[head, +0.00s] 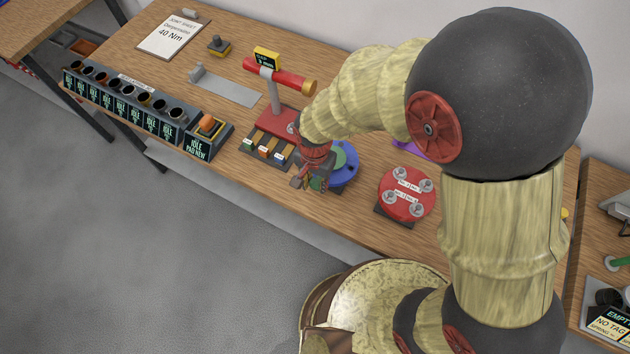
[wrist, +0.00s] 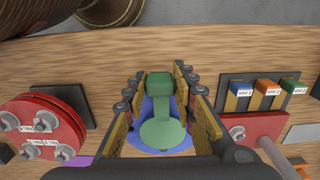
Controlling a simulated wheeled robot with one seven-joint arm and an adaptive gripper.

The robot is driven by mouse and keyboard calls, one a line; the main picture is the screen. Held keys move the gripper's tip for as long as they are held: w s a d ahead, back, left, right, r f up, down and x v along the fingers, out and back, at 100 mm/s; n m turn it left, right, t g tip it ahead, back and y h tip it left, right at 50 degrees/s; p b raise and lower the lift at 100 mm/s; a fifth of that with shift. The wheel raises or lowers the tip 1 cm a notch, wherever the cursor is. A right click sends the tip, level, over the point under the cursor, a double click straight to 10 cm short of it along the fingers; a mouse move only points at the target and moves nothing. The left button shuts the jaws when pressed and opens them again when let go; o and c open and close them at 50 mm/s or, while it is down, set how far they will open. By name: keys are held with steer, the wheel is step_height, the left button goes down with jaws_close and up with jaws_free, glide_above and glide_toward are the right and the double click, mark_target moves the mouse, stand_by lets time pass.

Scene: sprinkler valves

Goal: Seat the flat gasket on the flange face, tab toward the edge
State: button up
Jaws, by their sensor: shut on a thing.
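The green flat gasket (wrist: 163,133), a round disc with a raised block-like tab (wrist: 160,84), is over the blue flange (wrist: 180,148) in the wrist view. My gripper (wrist: 160,90) is shut on the tab, one finger on each side. The tab points toward the table's front edge. In the head view, the gasket (head: 347,158) and the blue flange (head: 345,178) show partly behind my gripper (head: 318,182). I cannot tell whether the gasket touches the flange face or hangs just above it.
A red flange with bolts (head: 407,192) stands right of the blue one. A red stand (head: 278,122) with coloured tabs is close on the left. A row of dark sockets (head: 125,100) lines the front edge farther left. Bare wood (head: 350,215) lies in front.

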steer(key=shift+f+b, duration=0.35)
steer(key=shift+f, duration=0.25)
steer(key=o, duration=1.2)
steer(key=shift+c, duration=0.2)
steer(key=shift+r, duration=0.1)
steer(key=shift+r+p, duration=3)
steer(key=shift+r, duration=0.95)
